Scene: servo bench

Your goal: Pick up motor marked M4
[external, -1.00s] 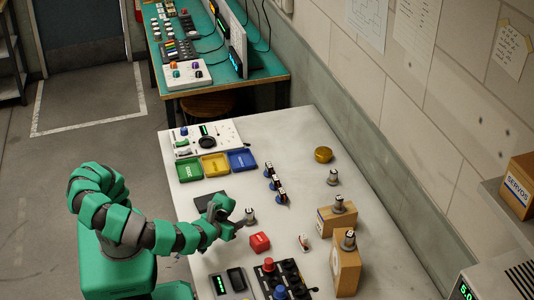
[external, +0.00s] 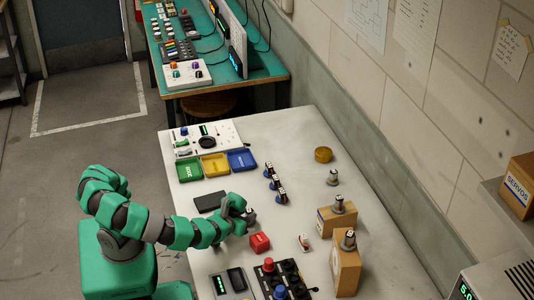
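Several small grey motors with pale labels are in view, and the markings are too small to read. One motor (external: 251,215) stands on the bench beside my gripper (external: 244,212), partly hidden by it. Another motor (external: 332,178) stands on the bench to the right. One motor (external: 338,204) is on a low cardboard box (external: 335,220), and one motor (external: 349,240) is on a taller box (external: 346,268). My gripper is at or very close to the nearest motor; its fingers are too small and covered to tell whether they are open or shut.
A red block (external: 260,243) lies just below my gripper. Green, yellow and blue trays (external: 242,160) are behind it, with a dark flat pad (external: 209,201) nearer. Blue-based parts (external: 276,184), a brass round (external: 323,155) and a button box (external: 283,278) also stand on the bench.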

